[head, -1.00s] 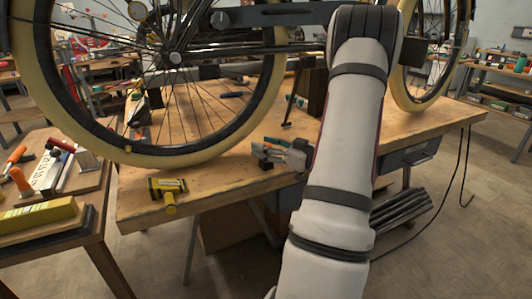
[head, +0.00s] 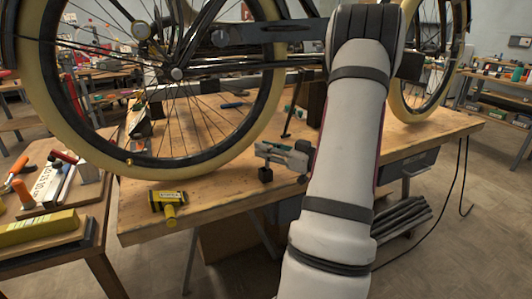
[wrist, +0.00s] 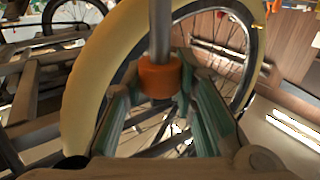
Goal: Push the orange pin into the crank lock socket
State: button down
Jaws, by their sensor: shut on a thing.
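The orange pin (wrist: 159,77) shows in the wrist view as an orange collar with a grey metal rod running up from it. My gripper (wrist: 162,92) has its green-padded fingers on both sides of the collar and is shut on it. In the head view my gripper (head: 284,157) is above the front of the workbench, partly hidden by my arm; the pin cannot be made out there. I cannot identify the crank lock socket in either view.
The trike's yellow-tyred wheel (head: 95,153) stands over the workbench (head: 225,188). A side table (head: 95,240) at left holds tools and a yellow box (head: 38,228). Bare bench lies between mallet and gripper.

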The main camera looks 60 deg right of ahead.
jog(key=s+a+r+p, duration=0.1)
jog(key=s+p, duration=0.1)
jog(key=s, duration=1.3)
jog(key=shift+p, duration=0.3)
jog(key=shift+s+a, duration=0.1)
jog(key=shift+r, duration=0.15)
jog(key=shift+r+p, duration=2.7)
jog(key=shift+p, duration=0.15)
